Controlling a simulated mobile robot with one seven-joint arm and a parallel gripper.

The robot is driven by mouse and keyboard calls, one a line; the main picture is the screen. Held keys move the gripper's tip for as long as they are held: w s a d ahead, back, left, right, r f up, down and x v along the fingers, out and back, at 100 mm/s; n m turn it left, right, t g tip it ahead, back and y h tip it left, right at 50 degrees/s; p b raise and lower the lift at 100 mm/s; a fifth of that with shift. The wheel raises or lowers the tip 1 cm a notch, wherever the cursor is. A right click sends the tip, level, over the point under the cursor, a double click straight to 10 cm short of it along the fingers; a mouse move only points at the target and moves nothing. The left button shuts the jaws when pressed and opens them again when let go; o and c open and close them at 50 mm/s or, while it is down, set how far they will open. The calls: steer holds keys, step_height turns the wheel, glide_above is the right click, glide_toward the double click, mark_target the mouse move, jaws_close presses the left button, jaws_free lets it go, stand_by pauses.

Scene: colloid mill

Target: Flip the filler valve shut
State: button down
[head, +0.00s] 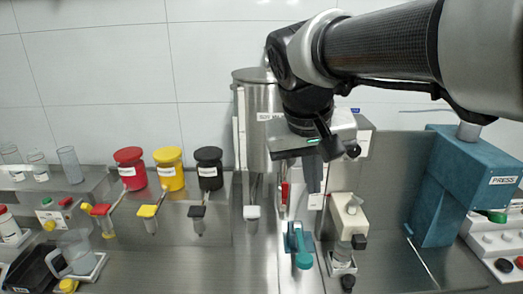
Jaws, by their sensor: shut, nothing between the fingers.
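My gripper (313,180) points down in front of the steel tank's right side, with its fingers together and nothing visible between them. Below it is a teal handle-like part (297,240) on a pale upright strip. To its lower right is a beige dispenser unit (348,213) with a pale lever on top, a dark knob at its side and a small clear vessel below. Left of the teal part, a white-handled tap (252,212) hangs under the steel tank (256,125). No readable label marks the filler valve, and I cannot tell whether it is open or shut.
Red (130,168), yellow (169,168) and black (209,168) containers stand on the steel ledge at left, with matching taps below. A blue press (466,175) stands at right. A clear jug (75,252) sits at lower left. The steel counter's middle left (190,265) is clear.

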mark_target(285, 190)
steer(key=w+a+f+h+b, duration=0.2)
steer(key=w+a+f, duration=0.1)
steer(key=w+a, duration=0.4)
steer(key=w+a+f+m+h+b, duration=0.1)
steer(key=w+a+f+b, duration=0.2)
steer(key=w+a, duration=0.4)
steer(key=shift+w+a+t+h, duration=0.35)
steer(key=shift+a+t+h, duration=0.05)
steer(key=shift+a, duration=0.3)
steer(key=shift+f, duration=0.1)
steer(key=w+d+f+b, duration=0.1)
steer(key=w+d+f, duration=0.3)
steer(key=d+f, duration=0.3)
steer(key=shift+d+f+b, duration=0.25)
steer(key=shift+d+b, duration=0.05)
steer(key=shift+d, duration=0.65)
